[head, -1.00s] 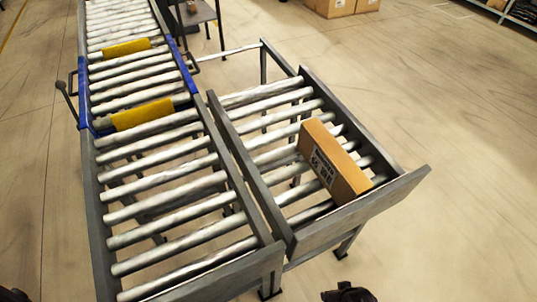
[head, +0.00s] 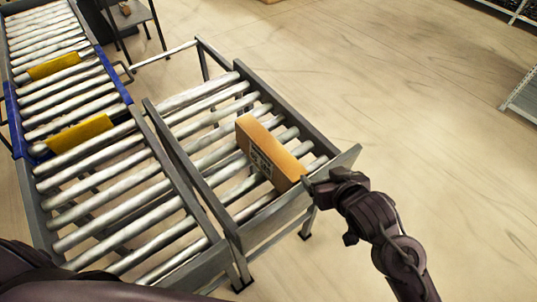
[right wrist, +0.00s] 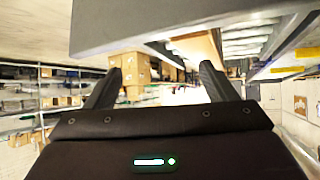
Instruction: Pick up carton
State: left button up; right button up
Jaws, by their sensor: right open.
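The carton (head: 262,150) is a brown box with a printed label, standing on its narrow side on the short roller conveyor (head: 175,143), near its front end wall. My right gripper (head: 308,187) is at that wall, close to the carton's near end; I cannot tell whether they touch. In the right wrist view the gripper (right wrist: 161,68) is open with nothing held between its fingers. The end wall (right wrist: 170,22) fills the top there, and a tan face, likely the carton (right wrist: 207,45), shows behind it. My left gripper is not in view; a dark part of my left arm is at lower left.
A longer roller conveyor (head: 45,190) with blue side pieces and yellow plates runs along the left. A dark stand (head: 128,18) is at the back. A shelf edge (head: 525,98) is at far right. Open floor lies right of the short conveyor. Stacked boxes show in the right wrist view.

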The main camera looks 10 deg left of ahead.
aim_at(278, 153)
jog(key=a+y, duration=0.1)
jog(key=a, duration=0.1)
jog(key=w+a+n+y, duration=0.2)
jog(key=a, duration=0.1)
jog(key=shift+w+a+r, duration=0.25)
jog(key=shift+a, duration=0.05)
jog(key=shift+w+a+f+n+g+y, duration=0.2)
jog(key=shift+w+a+f+n+y, duration=0.1)
jog(key=shift+a+n+y, duration=0.2)
jog(key=shift+w+a+f+n+g+y, duration=0.2)
jog(key=shift+a+f+n+y, duration=0.1)
jog(key=shift+a+n+y, duration=0.15)
jog(key=shift+w+a+f+n+g+y, duration=0.1)
jog(key=shift+w+f+n+g+y, duration=0.2)
jog(key=shift+f+n, duration=0.2)
jog(key=shift+x, duration=1.2)
jog(key=shift+f+p+x, duration=0.15)
jog(key=shift+p+x, duration=0.2)
jog(key=shift+x, duration=0.95)
jog(key=shift+f+p+x, duration=0.2)
jog(key=shift+p+x, duration=0.15)
jog(key=shift+x, duration=0.95)
jog(key=shift+s, duration=0.2)
jog(key=shift+c, duration=0.2)
grip_shut()
jog(key=shift+r, duration=0.1)
